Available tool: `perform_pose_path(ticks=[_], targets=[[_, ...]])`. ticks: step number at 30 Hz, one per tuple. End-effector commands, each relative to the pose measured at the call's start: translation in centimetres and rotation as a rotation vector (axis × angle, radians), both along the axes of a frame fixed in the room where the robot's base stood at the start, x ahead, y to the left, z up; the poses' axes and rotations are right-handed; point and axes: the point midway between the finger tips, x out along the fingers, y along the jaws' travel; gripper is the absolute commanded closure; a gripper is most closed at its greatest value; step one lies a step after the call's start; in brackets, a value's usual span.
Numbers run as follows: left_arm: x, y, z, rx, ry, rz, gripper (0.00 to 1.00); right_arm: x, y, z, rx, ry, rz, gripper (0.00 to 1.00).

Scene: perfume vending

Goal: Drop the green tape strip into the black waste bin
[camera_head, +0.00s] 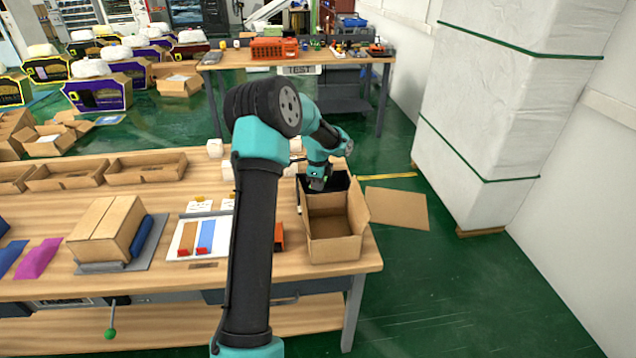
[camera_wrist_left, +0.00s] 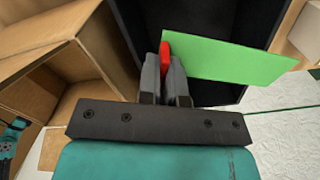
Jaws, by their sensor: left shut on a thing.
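My left gripper (camera_head: 318,185) is at the far end of the table, over the black waste bin (camera_head: 340,182). In the left wrist view, my left gripper (camera_wrist_left: 166,75) is shut on the red tab (camera_wrist_left: 165,50) at the end of the green tape strip (camera_wrist_left: 225,58). The strip sticks out to the right, across the opening of the black bin (camera_wrist_left: 205,15), and its far end reaches past the bin's edge. The head view does not show the strip clearly. My right gripper is not in view.
An open cardboard box (camera_head: 333,225) stands directly in front of the bin, with its flap spread to the right. A white board (camera_head: 200,238) with orange and blue strips lies left of my arm. A closed carton (camera_head: 105,228) sits farther left.

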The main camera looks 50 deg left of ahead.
Motion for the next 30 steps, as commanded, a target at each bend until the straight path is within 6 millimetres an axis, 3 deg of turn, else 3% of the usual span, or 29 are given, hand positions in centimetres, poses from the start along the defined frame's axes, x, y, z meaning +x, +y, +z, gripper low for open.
perform_pose_path(ticks=[1,3,11,22,30], targets=[[0.0,0.0,0.0,0.000,0.000,0.000,1.00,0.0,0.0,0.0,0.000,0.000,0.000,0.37],[0.0,0.0,0.0,0.000,0.000,0.000,0.88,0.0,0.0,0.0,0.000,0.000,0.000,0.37],[0.0,0.0,0.0,0.000,0.000,0.000,0.64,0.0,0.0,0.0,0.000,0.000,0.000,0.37],[0.0,0.0,0.6,0.001,-0.002,-0.001,0.64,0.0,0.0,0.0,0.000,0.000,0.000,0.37],[0.1,0.0,4.3,0.003,-0.004,0.000,0.64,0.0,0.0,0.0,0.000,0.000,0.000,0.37]])
